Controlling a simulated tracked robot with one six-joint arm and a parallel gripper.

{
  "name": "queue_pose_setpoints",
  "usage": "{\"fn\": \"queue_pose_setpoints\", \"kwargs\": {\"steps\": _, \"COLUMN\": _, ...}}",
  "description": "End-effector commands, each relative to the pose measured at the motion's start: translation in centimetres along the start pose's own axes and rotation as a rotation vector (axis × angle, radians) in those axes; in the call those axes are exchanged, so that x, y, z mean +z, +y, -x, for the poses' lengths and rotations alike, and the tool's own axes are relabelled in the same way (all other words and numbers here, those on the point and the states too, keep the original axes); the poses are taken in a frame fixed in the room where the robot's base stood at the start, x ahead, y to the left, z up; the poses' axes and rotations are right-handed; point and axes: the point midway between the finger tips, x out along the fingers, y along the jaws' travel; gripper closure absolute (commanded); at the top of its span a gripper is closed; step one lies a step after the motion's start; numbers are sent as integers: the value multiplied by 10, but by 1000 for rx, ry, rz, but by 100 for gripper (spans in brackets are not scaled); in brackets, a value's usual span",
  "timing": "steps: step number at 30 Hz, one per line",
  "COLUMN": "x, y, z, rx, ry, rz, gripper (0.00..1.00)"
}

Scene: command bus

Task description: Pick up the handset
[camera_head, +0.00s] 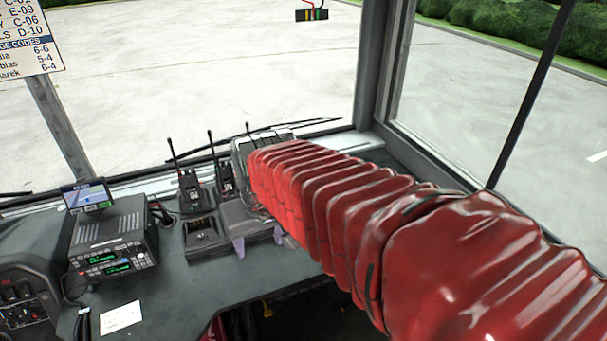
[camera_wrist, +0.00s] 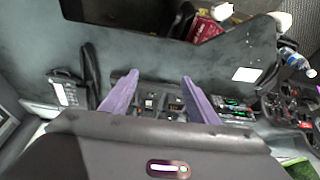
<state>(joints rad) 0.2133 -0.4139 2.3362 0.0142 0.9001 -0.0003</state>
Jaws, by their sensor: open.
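My gripper (camera_head: 259,246) is open, its two purple fingers pointing down over the dark console. The wrist view also shows my gripper (camera_wrist: 160,77) with its fingers apart and nothing held between them. A desk phone (camera_wrist: 67,94) with a keypad lies left of the fingers in the wrist view. A long dark shape, seemingly its handset (camera_wrist: 91,72), lies beside it, close to the left finger and partly hidden by it. Whether it rests on a cradle I cannot tell. In the head view my red-sleeved arm hides that part of the console.
Two handheld radios (camera_head: 190,191) (camera_head: 223,177) with antennas stand left of my gripper, behind an empty-looking charger (camera_head: 202,234). A radio unit (camera_head: 115,240) with a small screen (camera_head: 87,195) and a paper note (camera_head: 120,318) are further left. The windscreen borders the console's back.

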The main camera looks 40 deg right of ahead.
Motion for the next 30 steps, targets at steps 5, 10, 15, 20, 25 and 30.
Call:
{"fn": "queue_pose_setpoints", "kwargs": {"steps": 5, "x": -31, "y": 27, "z": -17, "rx": 12, "ry": -39, "rz": -62, "gripper": 45}}
{"fn": "queue_pose_setpoints", "kwargs": {"steps": 10, "x": -61, "y": 55, "z": -34, "rx": 18, "ry": -65, "rz": -110, "gripper": 45}}
{"fn": "queue_pose_setpoints", "kwargs": {"steps": 15, "x": -91, "y": 87, "z": -53, "rx": 21, "ry": -81, "rz": -152, "gripper": 45}}
{"fn": "queue_pose_setpoints", "kwargs": {"steps": 20, "x": -120, "y": 120, "z": -73, "rx": 20, "ry": -88, "rz": -184, "gripper": 45}}
{"fn": "queue_pose_setpoints", "kwargs": {"steps": 25, "x": -149, "y": 159, "z": -95, "rx": 20, "ry": -86, "rz": -207, "gripper": 45}}
{"fn": "queue_pose_setpoints", "kwargs": {"steps": 30, "x": -179, "y": 201, "z": -118, "rx": 18, "ry": -71, "rz": -219, "gripper": 45}}
